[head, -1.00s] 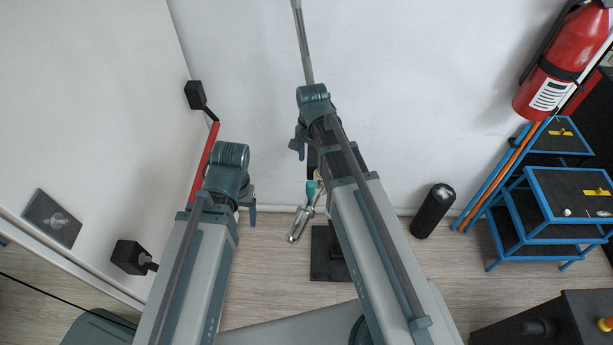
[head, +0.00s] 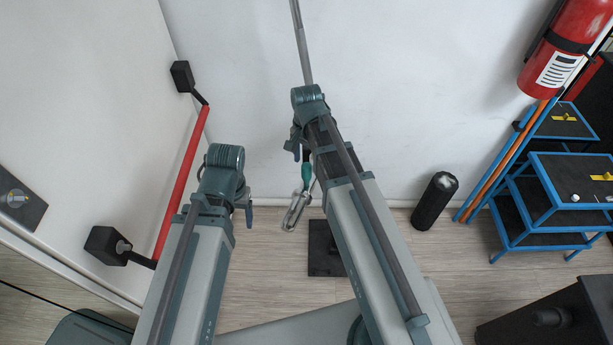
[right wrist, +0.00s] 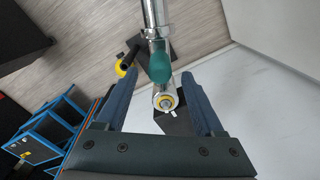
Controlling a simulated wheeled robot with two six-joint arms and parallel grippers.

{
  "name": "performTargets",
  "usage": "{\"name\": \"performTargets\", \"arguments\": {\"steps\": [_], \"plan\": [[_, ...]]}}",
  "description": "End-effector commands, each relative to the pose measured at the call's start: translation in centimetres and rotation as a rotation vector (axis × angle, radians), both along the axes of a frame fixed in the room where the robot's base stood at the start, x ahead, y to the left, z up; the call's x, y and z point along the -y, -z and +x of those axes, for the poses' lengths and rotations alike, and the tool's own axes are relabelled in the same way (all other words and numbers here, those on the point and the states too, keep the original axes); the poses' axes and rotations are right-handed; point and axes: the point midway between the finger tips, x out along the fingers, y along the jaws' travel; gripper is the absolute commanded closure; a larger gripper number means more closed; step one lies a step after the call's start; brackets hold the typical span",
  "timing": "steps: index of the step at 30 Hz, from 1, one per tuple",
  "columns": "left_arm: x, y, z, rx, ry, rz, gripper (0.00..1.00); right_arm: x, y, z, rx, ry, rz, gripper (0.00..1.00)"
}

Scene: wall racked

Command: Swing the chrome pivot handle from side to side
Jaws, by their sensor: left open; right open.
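The chrome pivot handle (head: 297,212) hangs as a bright looped bar with a teal part (head: 307,172) above it, left of my right arm in the head view. In the right wrist view, a chrome bar (right wrist: 155,20) comes down from the top edge to the teal part and a round end with a yellow ring (right wrist: 165,99). My right gripper (right wrist: 158,73) is open, with one blue finger on each side of it; contact cannot be told. In the head view my arm hides most of that gripper. My left gripper (head: 249,212) is mostly hidden behind its arm, away from the handle.
A red bar (head: 182,180) on black mounts runs along the left wall. A black floor plate (head: 326,265) lies below the handle. A black cylinder (head: 435,201), a blue-framed step stand (head: 560,190) and a fire extinguisher (head: 565,52) are at the right.

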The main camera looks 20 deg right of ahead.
Motion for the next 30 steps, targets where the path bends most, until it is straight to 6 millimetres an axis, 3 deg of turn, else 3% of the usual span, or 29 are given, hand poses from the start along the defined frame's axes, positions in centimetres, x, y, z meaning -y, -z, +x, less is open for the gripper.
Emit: {"name": "performTargets", "arguments": {"steps": [1, 7, 20, 30], "plan": [[0.0, 1.5, 0.0, 0.000, 0.001, 0.000, 0.27, 0.0, 1.5, 0.0, 0.000, 0.000, 0.000, 0.30], [0.0, 3.8, 0.0, 0.000, 0.001, 0.000, 0.27, 0.0, 3.8, 0.0, 0.000, 0.000, 0.000, 0.30], [0.0, 4.3, 0.0, 0.000, 0.000, 0.000, 0.27, 0.0, 4.3, 0.0, 0.000, 0.000, 0.000, 0.32], [0.0, 4.3, 0.0, 0.000, 0.000, 0.000, 0.27, 0.0, 4.3, 0.0, 0.000, 0.000, 0.000, 0.93]]}}
